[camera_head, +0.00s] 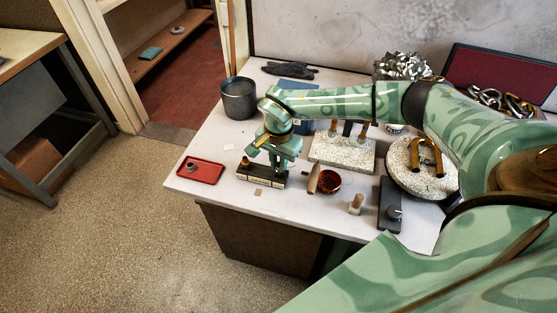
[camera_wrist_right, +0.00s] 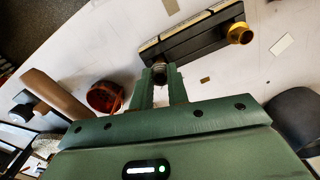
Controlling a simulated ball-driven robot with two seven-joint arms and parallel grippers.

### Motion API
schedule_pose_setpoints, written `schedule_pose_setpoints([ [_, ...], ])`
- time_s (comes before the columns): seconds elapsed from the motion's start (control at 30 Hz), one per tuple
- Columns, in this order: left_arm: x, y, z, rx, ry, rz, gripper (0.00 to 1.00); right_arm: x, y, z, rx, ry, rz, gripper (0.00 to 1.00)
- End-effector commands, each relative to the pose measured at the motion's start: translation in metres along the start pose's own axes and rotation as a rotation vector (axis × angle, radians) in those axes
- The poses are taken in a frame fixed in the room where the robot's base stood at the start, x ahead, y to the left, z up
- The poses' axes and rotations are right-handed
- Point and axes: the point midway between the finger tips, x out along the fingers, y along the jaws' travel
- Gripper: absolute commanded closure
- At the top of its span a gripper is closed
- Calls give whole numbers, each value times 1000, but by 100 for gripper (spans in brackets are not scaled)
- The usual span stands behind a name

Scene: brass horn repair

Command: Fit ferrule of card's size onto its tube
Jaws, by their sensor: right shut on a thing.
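My right gripper (camera_head: 274,160) is low over the black rack (camera_head: 262,180); in the right wrist view its fingers (camera_wrist_right: 160,78) are shut on a small round piece (camera_wrist_right: 158,72), seemingly a ferrule, mostly hidden by the fingers. The rack also shows in the right wrist view (camera_wrist_right: 190,38), just beyond the fingertips. A brass ferrule (camera_wrist_right: 240,33) sits at one end of it, and pale label strips run along its side. Several upright tubes stand on a speckled slab (camera_head: 343,155), partly behind my arm. A small card (camera_head: 258,192) lies by the rack; its marking is unreadable. My left gripper is out of view.
A red tray (camera_head: 206,178) holding a small ring lies left of the rack. A wooden handle (camera_head: 313,178) and a reddish bowl (camera_head: 329,187) stand to its right. A dark pot (camera_head: 239,103) is behind. A round speckled stand (camera_head: 408,187) is at right.

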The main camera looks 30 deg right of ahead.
Motion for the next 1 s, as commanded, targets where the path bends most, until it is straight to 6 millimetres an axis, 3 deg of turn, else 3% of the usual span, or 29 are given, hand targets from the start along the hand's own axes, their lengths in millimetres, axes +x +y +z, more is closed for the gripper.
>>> schedule_pose_setpoints([
  [0.37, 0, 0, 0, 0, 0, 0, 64, 2, 0, 0, 1, 0, 1, 100],
  [0.4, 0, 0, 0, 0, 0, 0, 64, 2, 0, 0, 1, 0, 1, 81],
  [0.5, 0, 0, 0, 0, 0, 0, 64, 2, 0, 0, 1, 0, 1, 58],
  [0.67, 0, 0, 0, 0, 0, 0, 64, 2, 0, 0, 1, 0, 1, 58],
  [0.7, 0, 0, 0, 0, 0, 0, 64, 2, 0, 0, 1, 0, 1, 55],
  [0.77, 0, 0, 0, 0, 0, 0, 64, 2, 0, 0, 1, 0, 1, 39],
  [0.8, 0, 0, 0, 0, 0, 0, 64, 2, 0, 0, 1, 0, 1, 36],
  [1.0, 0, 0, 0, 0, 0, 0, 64, 2, 0, 0, 1, 0, 1, 36],
])
